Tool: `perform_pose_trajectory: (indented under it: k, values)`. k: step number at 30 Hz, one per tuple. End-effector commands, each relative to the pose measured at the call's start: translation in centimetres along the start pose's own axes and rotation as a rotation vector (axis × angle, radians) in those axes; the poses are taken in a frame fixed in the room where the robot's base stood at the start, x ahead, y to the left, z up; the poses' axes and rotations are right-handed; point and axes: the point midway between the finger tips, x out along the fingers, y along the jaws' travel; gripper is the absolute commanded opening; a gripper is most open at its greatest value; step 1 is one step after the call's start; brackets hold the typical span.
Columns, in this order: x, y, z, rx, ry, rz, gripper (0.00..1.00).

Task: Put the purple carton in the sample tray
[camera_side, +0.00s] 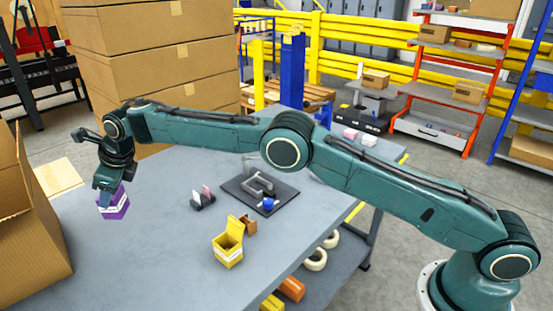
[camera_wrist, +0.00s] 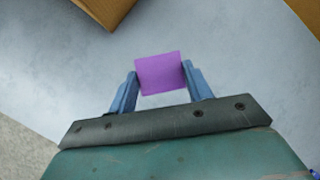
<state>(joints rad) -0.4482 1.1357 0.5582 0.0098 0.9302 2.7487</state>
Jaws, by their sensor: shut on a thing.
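The purple carton (camera_side: 115,206) is at the left end of the table, with a white band on its side. My gripper (camera_side: 106,188) points down and is shut on it. In the wrist view the purple carton (camera_wrist: 159,74) shows as a plain purple face between the two blue fingers of my gripper (camera_wrist: 160,80). I cannot tell whether the carton touches the table or hangs just above it. I cannot tell for sure which thing is the sample tray; a flat dark tray or mat (camera_side: 236,188) with a grey clamp-like tool lies mid-table.
A large open cardboard box (camera_side: 30,240) stands close on the left. Tall stacked boxes (camera_side: 160,60) rise behind. A small black holder (camera_side: 203,203) with cards, an open yellow carton (camera_side: 228,250) and a brown block (camera_side: 249,225) stand mid-table. Bare table (camera_side: 150,260) lies at front left.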

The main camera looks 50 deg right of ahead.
Motion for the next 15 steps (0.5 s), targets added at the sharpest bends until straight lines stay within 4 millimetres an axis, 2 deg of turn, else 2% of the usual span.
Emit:
perform_pose_trajectory:
  k: [9,15]
  values:
    - [2.9,0.6,-1.7,0.001,0.005,0.004,0.18]
    - [3.8,0.7,-2.1,0.001,0.003,0.004,0.18]
